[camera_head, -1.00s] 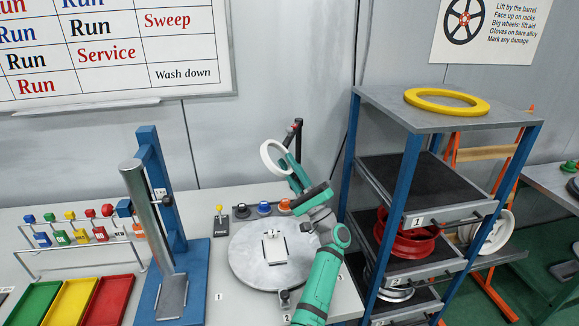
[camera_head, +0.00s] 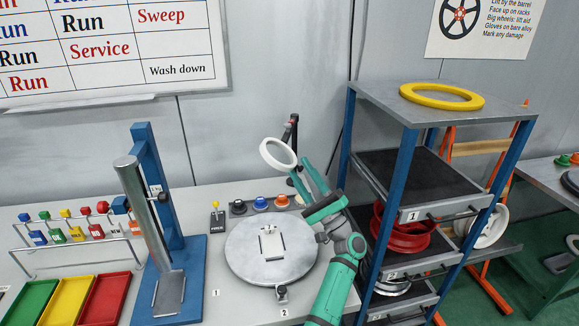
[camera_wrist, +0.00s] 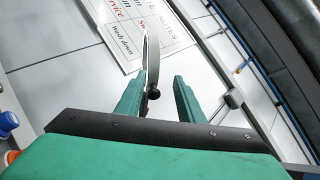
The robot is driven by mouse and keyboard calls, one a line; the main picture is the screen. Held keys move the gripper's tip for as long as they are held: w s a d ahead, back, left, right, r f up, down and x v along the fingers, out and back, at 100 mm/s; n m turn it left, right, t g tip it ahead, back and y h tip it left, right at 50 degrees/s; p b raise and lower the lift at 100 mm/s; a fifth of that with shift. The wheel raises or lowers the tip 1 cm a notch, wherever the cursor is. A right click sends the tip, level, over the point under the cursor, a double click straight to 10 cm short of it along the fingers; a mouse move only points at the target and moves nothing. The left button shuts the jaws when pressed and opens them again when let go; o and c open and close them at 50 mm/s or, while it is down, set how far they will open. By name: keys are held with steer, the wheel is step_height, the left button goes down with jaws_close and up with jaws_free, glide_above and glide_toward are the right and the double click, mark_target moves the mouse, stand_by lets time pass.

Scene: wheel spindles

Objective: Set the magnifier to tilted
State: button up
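The magnifier (camera_head: 265,147) is a white ring above the back of the round grey turntable, beside a dark post. Its ring is slanted, with the lower right edge at my gripper. My gripper (camera_head: 298,166) reaches up from the lower right with its green fingers spread. In the wrist view, the magnifier (camera_wrist: 157,45) shows nearly edge-on as a thin grey curved band with a black knob at its lower end. It runs between the fingers of my gripper (camera_wrist: 160,75), closer to the left one, with a clear gap on the right. I cannot tell whether a finger touches it.
The turntable (camera_head: 243,255) carries a small light block. Coloured knobs (camera_head: 260,203) line its back edge. A blue press stand (camera_head: 193,270) is on the left. A shelf rack (camera_head: 365,95) with wheels stands close to the right of my arm.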

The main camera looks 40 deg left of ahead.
steer(key=d, duration=0.6)
steer(key=shift+s, duration=0.35)
steer(key=shift+d, duration=0.1)
steer(key=shift+c, duration=0.3)
